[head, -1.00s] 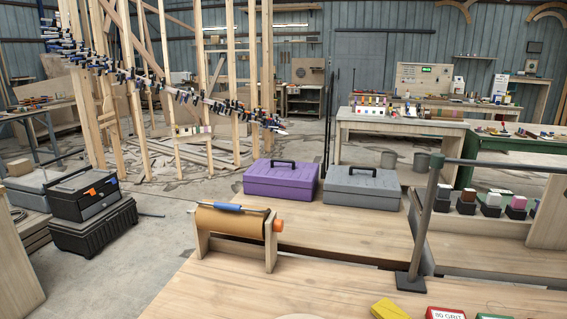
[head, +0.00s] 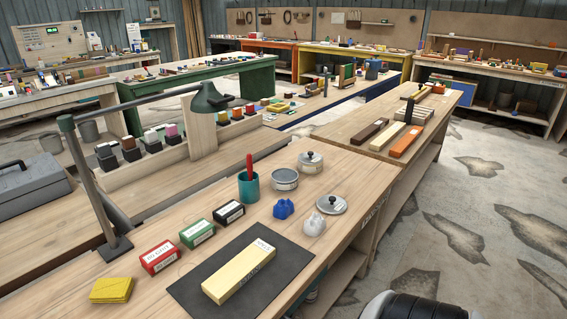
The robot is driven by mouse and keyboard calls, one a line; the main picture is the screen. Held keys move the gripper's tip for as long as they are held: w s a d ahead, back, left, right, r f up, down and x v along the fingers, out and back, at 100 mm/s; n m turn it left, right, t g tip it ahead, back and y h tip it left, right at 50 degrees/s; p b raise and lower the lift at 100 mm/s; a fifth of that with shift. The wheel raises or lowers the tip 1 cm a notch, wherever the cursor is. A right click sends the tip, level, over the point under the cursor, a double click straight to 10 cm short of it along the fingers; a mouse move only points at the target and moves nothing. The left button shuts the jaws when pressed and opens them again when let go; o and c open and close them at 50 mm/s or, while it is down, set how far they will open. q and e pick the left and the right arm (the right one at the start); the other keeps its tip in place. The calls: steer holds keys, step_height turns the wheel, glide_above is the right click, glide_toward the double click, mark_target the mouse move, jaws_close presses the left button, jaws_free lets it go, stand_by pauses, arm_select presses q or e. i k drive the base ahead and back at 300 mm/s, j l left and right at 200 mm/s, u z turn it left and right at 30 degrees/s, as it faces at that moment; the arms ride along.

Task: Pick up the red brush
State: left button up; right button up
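A red upright handle (head: 249,166), which looks like the red brush, stands in a teal cup (head: 248,188) on the wooden workbench (head: 160,283) in the head view. Only the part above the cup's rim shows; its lower end is hidden inside. Neither of my grippers is in view.
A blue piece (head: 283,208) lies in front. Red (head: 158,257), green (head: 197,233) and black (head: 229,213) boxes stand left. A yellow block (head: 240,272) lies on a dark mat (head: 290,263).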

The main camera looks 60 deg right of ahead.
mark_target(249, 161)
steer(key=z, duration=1.55)
